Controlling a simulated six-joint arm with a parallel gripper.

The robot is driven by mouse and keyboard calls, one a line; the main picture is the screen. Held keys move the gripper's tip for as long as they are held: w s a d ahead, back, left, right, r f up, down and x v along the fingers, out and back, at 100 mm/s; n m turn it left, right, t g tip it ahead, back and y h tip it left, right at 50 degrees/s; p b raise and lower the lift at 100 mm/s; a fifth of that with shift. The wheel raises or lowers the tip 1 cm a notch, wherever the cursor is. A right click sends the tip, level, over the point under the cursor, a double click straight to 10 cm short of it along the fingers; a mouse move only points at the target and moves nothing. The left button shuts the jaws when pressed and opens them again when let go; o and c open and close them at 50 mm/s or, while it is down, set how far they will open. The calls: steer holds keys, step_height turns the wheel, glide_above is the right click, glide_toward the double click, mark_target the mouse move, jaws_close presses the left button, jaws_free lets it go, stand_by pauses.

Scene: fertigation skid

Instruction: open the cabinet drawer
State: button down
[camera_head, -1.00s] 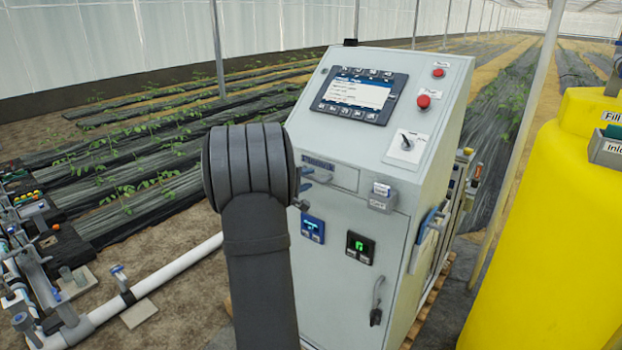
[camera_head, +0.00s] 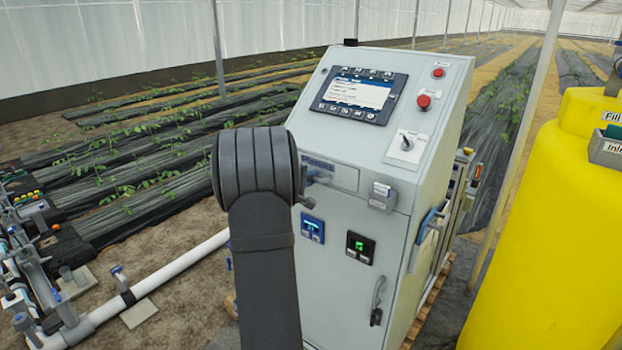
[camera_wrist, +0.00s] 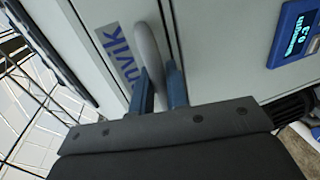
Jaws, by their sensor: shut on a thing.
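The grey control cabinet (camera_head: 345,210) stands in the middle of the head view. Its drawer front (camera_head: 345,178) is a narrow panel below the sloped screen face, and looks flush with the cabinet. In the wrist view, the drawer front (camera_wrist: 97,12) carries a blue-lettered label, and its pale grey handle (camera_wrist: 147,48) lies between my two blue fingers. My gripper (camera_wrist: 160,90) is shut on this handle. In the head view, my dark arm link hides the drawer's left end and most of my gripper.
A latch-like box (camera_head: 382,196) sits right of the drawer. Below are a blue display (camera_head: 312,229), a green display (camera_head: 360,247) and a door handle (camera_head: 377,300). A yellow tank (camera_head: 550,230) stands at right, white piping (camera_head: 165,280) at left.

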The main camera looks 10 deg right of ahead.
steer(key=f+v, duration=0.2)
steer(key=v, duration=0.7)
steer(key=f+v, duration=0.2)
steer(key=v, duration=0.7)
steer(key=shift+v, duration=0.75)
steer(key=c, duration=1.5)
jaws_free()
steer(key=shift+s, duration=0.1)
steer(key=v, duration=1.7)
steer(key=shift+a, duration=0.1)
steer(key=x, duration=1.7)
